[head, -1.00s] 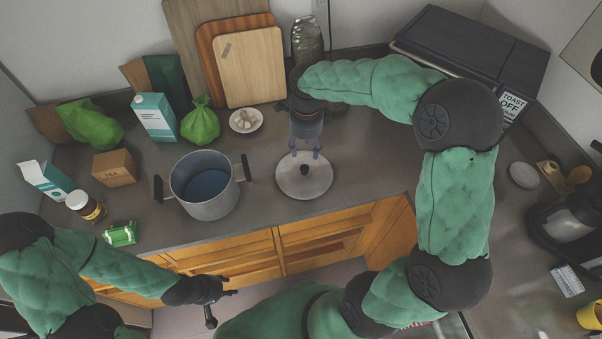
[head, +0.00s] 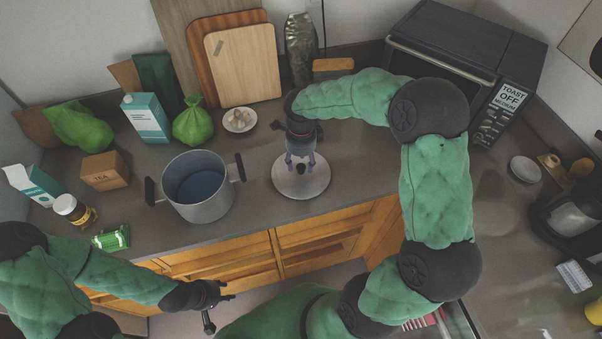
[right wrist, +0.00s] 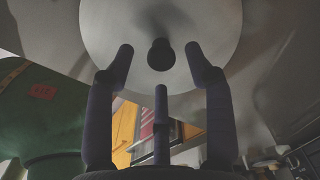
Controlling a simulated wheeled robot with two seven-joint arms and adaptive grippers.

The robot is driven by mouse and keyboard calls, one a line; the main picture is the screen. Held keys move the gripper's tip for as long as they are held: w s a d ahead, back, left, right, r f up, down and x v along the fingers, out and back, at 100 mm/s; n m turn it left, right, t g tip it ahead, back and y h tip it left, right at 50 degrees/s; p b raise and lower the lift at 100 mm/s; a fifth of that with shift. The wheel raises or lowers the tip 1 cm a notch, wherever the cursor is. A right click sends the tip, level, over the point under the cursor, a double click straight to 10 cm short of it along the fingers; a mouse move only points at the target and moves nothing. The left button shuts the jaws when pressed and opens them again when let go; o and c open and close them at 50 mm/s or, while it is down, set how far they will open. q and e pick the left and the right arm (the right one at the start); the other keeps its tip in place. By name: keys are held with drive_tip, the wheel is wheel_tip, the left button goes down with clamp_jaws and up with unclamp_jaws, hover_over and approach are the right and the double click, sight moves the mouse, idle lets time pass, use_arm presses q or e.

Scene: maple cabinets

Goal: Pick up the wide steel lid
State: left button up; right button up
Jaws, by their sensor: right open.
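The wide steel lid (head: 302,184) lies flat on the counter to the right of the pot, with a dark knob (head: 300,170) in its middle. My right gripper (head: 300,160) is over the lid from its back side, with its fingers apart near the knob. In the right wrist view the lid (right wrist: 200,50) and its knob (right wrist: 160,55) show beyond the spread fingers (right wrist: 162,62), and nothing is held. I cannot tell whether a finger touches the lid. My left gripper (head: 218,306) is low, in front of the drawers and away from the lid; its fingers look spread, with nothing between them.
A steel pot (head: 200,208) with dark handles stands left of the lid. A plate of garlic (head: 240,120), a green bag (head: 193,124), a carton (head: 146,120) and cutting boards (head: 243,65) are behind. A toaster oven (head: 465,65) stands at the back right.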

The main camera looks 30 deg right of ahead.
sight(301, 166)
wheel_tip(301, 166, down, 3)
drive_tip(key=shift+w, duration=0.1)
clamp_jaws()
drive_tip(key=shift+r, duration=0.1)
